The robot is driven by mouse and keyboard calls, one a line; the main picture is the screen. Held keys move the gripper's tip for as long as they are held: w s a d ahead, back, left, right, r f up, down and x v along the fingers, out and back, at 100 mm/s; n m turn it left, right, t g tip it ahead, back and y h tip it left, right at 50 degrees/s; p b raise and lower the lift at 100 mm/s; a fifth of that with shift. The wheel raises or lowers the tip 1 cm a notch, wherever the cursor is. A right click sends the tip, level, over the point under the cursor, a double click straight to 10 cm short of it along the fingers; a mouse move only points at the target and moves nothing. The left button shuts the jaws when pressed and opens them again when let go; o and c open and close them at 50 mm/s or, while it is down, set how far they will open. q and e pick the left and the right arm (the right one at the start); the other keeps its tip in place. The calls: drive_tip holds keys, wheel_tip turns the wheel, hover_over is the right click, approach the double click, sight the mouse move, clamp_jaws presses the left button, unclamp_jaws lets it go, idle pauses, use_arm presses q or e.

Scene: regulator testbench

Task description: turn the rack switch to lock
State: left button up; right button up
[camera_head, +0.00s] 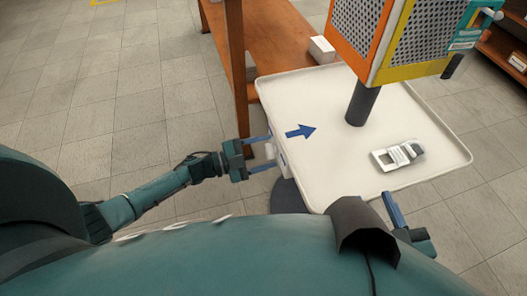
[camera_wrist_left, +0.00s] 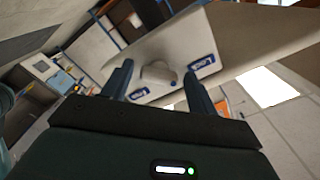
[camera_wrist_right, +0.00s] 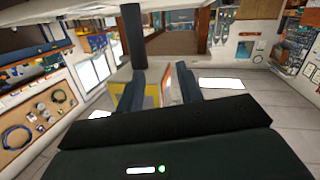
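In the head view the panel is at the left edge of the white tray table (camera_head: 310,90). My left gripper (camera_head: 271,152) is open at that edge. In the left wrist view its fingers (camera_wrist_left: 158,80) show on either side of the knob, with gaps; contact cannot be seen. My right gripper (camera_wrist_right: 160,80) is open and empty; in the head view only part of it (camera_head: 394,210) shows, near the table's front edge.
A dark post (camera_head: 362,103) rises from the table under an orange, yellow and teal mesh box (camera_head: 425,40). A white device (camera_head: 398,154) lies at the table's right. A blue arrow (camera_head: 300,131) on the tray points right. A wooden shelf (camera_head: 270,40) stands behind.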

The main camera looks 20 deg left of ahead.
use_arm(q)
drive_tip(key=shift+o, duration=0.3)
drive_tip(key=p+v, duration=0.1)
drive_tip(key=v, duration=1.2)
use_arm(e)
drive_tip(key=shift+s+d+m+g+h, duration=0.1)
drive_tip(key=shift+d+m+g+h, duration=0.2)
drive_tip(key=shift+g, duration=0.2)
use_arm(q)
drive_tip(key=shift+s, duration=0.1)
use_arm(e)
drive_tip(key=shift+a, duration=0.1)
